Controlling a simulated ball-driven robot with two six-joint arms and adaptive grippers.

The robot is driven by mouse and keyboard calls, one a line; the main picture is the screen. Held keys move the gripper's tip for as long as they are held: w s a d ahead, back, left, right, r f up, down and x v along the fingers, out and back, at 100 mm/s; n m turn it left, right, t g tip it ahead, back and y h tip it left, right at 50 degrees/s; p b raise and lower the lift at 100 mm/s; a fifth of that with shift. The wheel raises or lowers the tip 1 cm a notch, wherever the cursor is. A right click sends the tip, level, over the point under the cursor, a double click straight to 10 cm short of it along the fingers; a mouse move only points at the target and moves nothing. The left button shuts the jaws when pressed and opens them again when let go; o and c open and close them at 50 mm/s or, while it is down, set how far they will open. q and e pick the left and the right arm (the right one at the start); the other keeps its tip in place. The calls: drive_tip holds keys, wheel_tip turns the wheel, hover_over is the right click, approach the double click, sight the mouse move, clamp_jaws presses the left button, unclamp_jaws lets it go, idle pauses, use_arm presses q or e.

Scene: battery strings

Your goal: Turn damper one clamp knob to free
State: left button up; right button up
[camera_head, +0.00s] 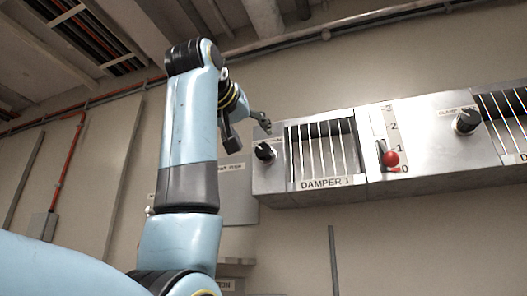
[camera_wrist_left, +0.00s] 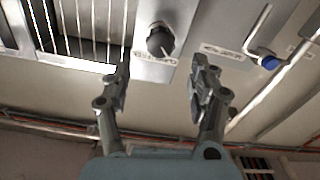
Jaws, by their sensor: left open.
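Damper one's clamp knob (camera_head: 264,151) is a round black knob at the left end of the metal panel, beside the DAMPER 1 label (camera_head: 325,183). My left gripper (camera_head: 262,122) is just above and near this knob in the head view. In the left wrist view the knob (camera_wrist_left: 160,40) lies beyond and between the two spread fingers of my open left gripper (camera_wrist_left: 163,68). The fingers look apart from the knob, and nothing is between them. The small label by the knob is too blurred to read. My right gripper is not in view.
Damper one's slatted vent (camera_head: 322,150) is right of the knob. Farther right are a red ball lever (camera_head: 391,158) near 0 on its scale and a second black knob (camera_head: 466,121). A blue-tipped bent handle (camera_wrist_left: 269,62) shows at right in the wrist view.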

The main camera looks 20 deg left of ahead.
sight(262, 148)
use_arm(q)
drive_tip(key=w+p, duration=0.3)
drive_tip(key=w, duration=0.5)
drive_tip(key=shift+d, duration=0.1)
drive_tip(key=shift+w+f+p, duration=0.1)
drive_tip(key=shift+w+p, duration=0.3)
drive_tip(key=shift+w, duration=0.2)
drive_tip(key=c, duration=1.2)
